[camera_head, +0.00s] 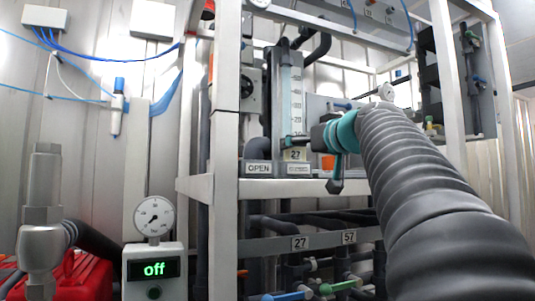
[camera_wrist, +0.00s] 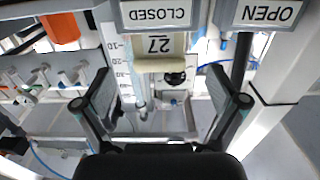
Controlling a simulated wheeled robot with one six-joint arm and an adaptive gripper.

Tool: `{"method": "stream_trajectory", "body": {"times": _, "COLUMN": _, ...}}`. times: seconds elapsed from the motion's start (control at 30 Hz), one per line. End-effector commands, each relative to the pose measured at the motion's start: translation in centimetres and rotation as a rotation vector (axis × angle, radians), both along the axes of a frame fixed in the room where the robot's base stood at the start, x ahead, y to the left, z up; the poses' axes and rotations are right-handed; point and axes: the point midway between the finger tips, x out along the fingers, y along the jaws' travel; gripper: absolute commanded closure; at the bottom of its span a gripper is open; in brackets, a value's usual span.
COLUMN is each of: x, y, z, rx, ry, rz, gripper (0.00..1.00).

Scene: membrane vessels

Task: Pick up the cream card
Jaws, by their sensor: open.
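The cream card (camera_head: 294,155), marked 27, stands just above the small signs on the frame's ledge in the head view. In the wrist view, which is upside down, the cream card (camera_wrist: 160,65) shows its thick cream edge and its 27 face near the top middle. My gripper (camera_wrist: 160,82) is open, with one finger on each side of the picture and the card between and beyond them. Nothing is held. In the head view my gripper (camera_head: 329,150) is just right of the card; its fingers are partly hidden, and the exact gap cannot be told.
The OPEN sign (camera_head: 258,169) and CLOSED sign (camera_wrist: 156,13) sit beside the card. A scaled flow tube (camera_head: 291,100) rises behind it. A white frame post (camera_head: 224,120) stands left. Pipes with valve handles (camera_head: 288,296) run below. A gauge box (camera_head: 154,268) reads off.

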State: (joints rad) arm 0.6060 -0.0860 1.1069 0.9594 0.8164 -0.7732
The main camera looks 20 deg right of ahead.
Motion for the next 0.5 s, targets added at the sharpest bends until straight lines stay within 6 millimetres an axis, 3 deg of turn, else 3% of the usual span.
{"method": "stream_trajectory", "body": {"times": 0.3, "x": 4.1, "y": 0.1, "z": 0.5, "rx": 0.001, "ry": 0.003, "rz": 0.003, "gripper": 0.04}}
{"method": "stream_trajectory", "body": {"times": 0.5, "x": 4.9, "y": 0.1, "z": 0.3, "rx": 0.001, "ry": 0.001, "rz": 0.001, "gripper": 0.04}}
